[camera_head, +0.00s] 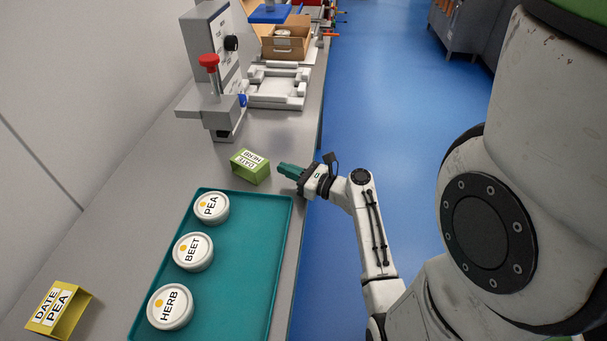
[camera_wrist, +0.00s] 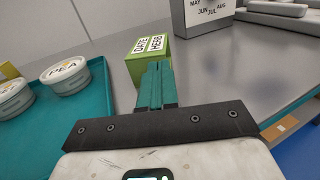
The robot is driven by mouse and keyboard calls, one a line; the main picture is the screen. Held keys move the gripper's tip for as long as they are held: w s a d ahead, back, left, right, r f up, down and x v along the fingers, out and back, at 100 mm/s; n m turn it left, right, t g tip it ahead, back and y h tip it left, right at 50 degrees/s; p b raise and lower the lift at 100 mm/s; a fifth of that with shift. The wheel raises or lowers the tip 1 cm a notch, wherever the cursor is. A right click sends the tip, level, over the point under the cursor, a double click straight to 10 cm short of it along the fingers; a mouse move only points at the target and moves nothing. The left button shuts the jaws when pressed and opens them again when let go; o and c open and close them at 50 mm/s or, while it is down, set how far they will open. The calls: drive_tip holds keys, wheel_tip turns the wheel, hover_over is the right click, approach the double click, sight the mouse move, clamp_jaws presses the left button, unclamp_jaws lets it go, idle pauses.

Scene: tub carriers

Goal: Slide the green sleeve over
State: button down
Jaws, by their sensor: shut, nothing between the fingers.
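The green sleeve (camera_head: 250,166) stands on the grey bench beyond the far end of the teal tray, with a label reading "DATE HERB". My gripper (camera_head: 284,168) is just to its right in the head view, at the bench's right edge, its teal fingers together and empty. In the wrist view the green sleeve (camera_wrist: 149,58) is straight beyond the fingertips (camera_wrist: 158,70), which overlap its lower part in the picture. Whether they touch it I cannot tell. White tubs marked PEA (camera_head: 211,207), BEET (camera_head: 193,251) and HERB (camera_head: 170,306) stand in a row on the tray (camera_head: 240,269).
A yellow sleeve (camera_head: 58,309) reading "DATE PEA" stands left of the tray. A grey press with a red knob (camera_head: 209,61) stands beyond the green sleeve, with a white frame (camera_head: 300,88) and a cardboard box (camera_head: 285,44) farther back. The bench around the green sleeve is bare.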

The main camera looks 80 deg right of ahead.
sight(257, 157)
drive_tip(key=shift+x, duration=1.75)
drive_tip(key=x, duration=0.7)
drive_tip(key=shift+w+f, duration=0.1)
